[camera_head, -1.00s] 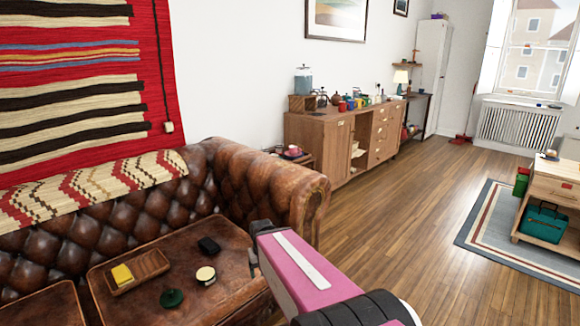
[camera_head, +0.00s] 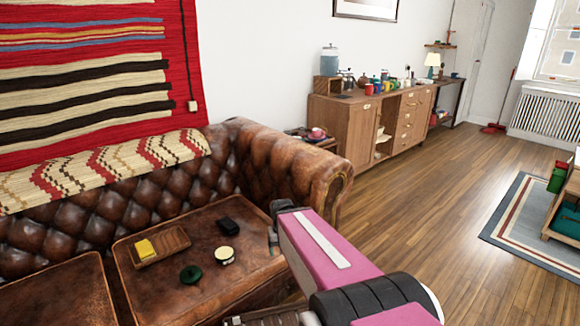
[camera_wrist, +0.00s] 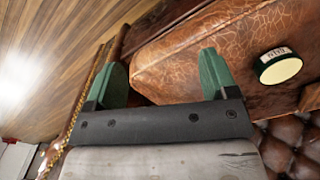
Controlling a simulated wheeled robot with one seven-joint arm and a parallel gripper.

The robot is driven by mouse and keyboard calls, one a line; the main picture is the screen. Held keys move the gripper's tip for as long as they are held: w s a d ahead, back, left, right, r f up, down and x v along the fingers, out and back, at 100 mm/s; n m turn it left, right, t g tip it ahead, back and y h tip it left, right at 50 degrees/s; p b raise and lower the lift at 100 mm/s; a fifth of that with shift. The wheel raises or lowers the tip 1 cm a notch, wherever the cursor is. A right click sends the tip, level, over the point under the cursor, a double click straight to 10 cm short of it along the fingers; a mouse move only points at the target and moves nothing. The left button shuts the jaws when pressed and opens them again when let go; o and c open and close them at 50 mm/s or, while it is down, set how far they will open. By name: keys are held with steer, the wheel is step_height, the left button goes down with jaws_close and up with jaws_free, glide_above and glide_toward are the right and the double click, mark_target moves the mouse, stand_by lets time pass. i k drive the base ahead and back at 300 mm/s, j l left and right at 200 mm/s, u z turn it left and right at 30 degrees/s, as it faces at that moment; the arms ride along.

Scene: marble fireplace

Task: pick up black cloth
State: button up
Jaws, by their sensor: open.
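A small folded black thing, which looks like the black cloth (camera_head: 229,227), lies on the brown leather sofa seat cushion (camera_head: 205,288) in the head view. My gripper (camera_head: 276,227) is right of it, over the cushion's right edge near the sofa arm, apart from the cloth. In the wrist view my gripper (camera_wrist: 162,80) has its two green fingers spread wide, with nothing held between them. A round tin with a cream lid (camera_wrist: 279,67) shows right of the fingers there. I cannot make out the cloth for certain in the wrist view.
Near the cloth are a wooden tray (camera_head: 160,245) with a yellow block, a dark green round thing (camera_head: 190,274) and the tin (camera_head: 225,256). The rolled sofa arm (camera_head: 325,185) rises behind my gripper. Open wooden floor (camera_head: 420,200) lies to the right.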

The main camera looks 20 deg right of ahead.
mark_target(227, 224)
steer(key=i+l+u, duration=0.15)
steer(key=l+u, duration=0.25)
steer(key=i+l+u, duration=0.15)
steer(key=l+u, duration=0.3)
steer(key=j, duration=0.1)
